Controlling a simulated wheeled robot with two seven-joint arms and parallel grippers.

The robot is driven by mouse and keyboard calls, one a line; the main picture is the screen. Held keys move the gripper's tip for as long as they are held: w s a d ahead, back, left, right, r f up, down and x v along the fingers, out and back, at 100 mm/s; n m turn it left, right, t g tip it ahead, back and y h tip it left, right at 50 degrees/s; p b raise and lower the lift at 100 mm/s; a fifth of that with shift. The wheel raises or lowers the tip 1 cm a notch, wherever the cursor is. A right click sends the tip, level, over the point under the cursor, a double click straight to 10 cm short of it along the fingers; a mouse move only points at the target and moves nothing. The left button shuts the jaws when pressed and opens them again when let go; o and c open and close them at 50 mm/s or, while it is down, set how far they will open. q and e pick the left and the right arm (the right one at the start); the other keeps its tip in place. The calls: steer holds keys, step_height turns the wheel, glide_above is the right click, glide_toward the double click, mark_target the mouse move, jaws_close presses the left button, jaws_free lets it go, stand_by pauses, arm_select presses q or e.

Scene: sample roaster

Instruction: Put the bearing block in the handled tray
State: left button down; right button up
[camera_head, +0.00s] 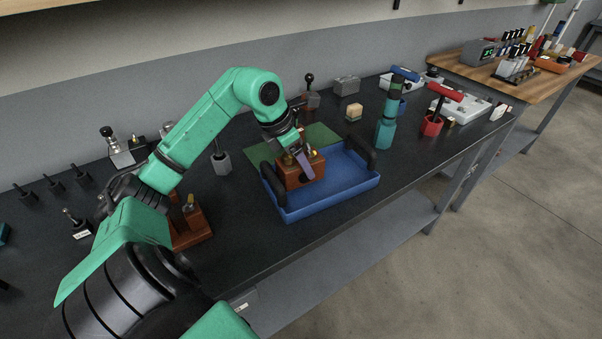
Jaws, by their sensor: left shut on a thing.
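The handled tray (340,200) is blue with a dark handle at each end and lies on the dark bench. A brown-orange block, which I take for the bearing block (290,178), is at the tray's left rear part, within its outline. My left gripper (305,167) comes down on it from above and is shut on it. A purple finger covers part of its front. I cannot tell whether the block touches the tray floor. My right gripper is not in view.
A green mat (262,152) lies behind the tray. A brown wooden stand (190,232) is left, near my arm. The tray's right part is empty.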

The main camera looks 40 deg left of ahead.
mark_target(301, 174)
arm_select(q)
step_height(301, 174, down, 4)
steer(key=shift+f, duration=0.15)
jaws_free()
